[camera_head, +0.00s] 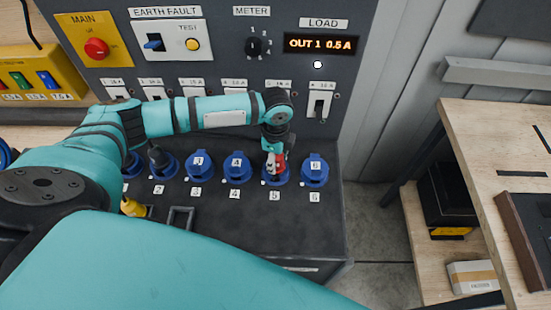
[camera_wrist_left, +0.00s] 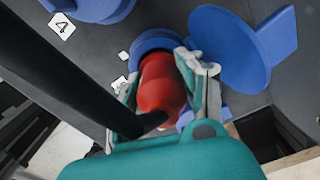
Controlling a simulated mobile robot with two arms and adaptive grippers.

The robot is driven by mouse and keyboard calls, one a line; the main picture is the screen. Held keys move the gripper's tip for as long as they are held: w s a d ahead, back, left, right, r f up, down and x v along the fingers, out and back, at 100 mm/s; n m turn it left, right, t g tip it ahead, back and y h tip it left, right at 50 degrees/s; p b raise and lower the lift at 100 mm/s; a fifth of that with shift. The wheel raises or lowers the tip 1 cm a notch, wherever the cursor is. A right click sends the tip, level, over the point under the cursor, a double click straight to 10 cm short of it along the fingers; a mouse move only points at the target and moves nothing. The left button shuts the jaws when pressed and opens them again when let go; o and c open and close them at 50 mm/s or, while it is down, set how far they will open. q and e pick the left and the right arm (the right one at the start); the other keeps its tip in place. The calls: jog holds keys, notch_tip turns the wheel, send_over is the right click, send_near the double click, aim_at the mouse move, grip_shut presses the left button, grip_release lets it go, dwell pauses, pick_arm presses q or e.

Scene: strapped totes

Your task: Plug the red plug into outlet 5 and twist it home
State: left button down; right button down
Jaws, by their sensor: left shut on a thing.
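The red plug (camera_head: 279,160) is at outlet 5 (camera_head: 275,180), the blue socket above the label 5. My left gripper (camera_head: 272,162) is shut on the red plug, which also shows in the left wrist view (camera_wrist_left: 160,88). There the grey fingers (camera_wrist_left: 172,88) lie on both sides of the plug, and its front end meets the blue socket ring (camera_wrist_left: 157,41). The socket's round blue lid (camera_wrist_left: 228,48) stands open beside it. How deep the plug sits and how far it is turned are hidden. My right gripper is not in view.
Capped blue outlets 4 (camera_head: 237,166) and 6 (camera_head: 315,170) flank outlet 5. A dark plug sits at outlet 2 (camera_head: 160,161); a yellow plug (camera_head: 133,208) lies in front. The load display (camera_head: 320,44) reads OUT 1 0.5 A. A wooden table (camera_head: 500,130) stands right.

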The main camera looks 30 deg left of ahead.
pick_arm(q)
jog(key=shift+m, duration=0.7)
jog(key=shift+m+p, duration=0.3)
jog(key=shift+m, duration=0.4)
jog(key=shift+w+m, duration=0.1)
jog(key=shift+m, duration=0.5)
jog(key=c, duration=0.7)
grip_release()
